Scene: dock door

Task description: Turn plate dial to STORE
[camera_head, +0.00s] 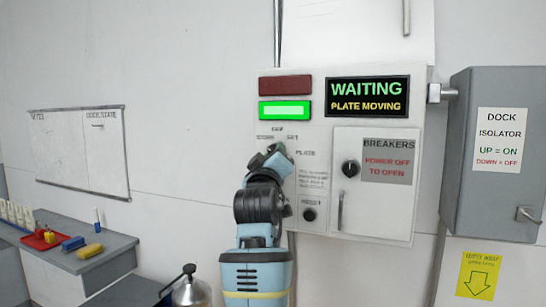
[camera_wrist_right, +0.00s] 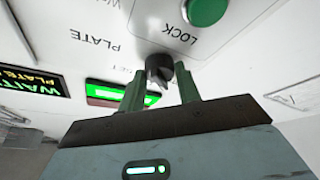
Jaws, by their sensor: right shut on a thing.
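The plate dial (camera_wrist_right: 158,68) is a dark knob on the pale control panel (camera_head: 318,80). In the wrist view it sits between the two green fingers of my right gripper (camera_wrist_right: 160,75), which is shut on it. In the head view my right gripper (camera_head: 268,160) reaches up to the panel and hides the dial. Small labels around it include PLATE and SET; others are partly covered or blurred. I cannot tell which label the dial points to. The display (camera_head: 368,97) reads WAITING, PLATE MOVING. My left gripper is not in view.
Above the dial are a lit green lamp (camera_head: 285,111) and a dark red lamp (camera_head: 285,85). A green LOCK button (camera_wrist_right: 207,10) is near the dial. The breaker door (camera_head: 375,210) and grey dock isolator (camera_head: 480,185) are right. A bench (camera_head: 105,245) stands left.

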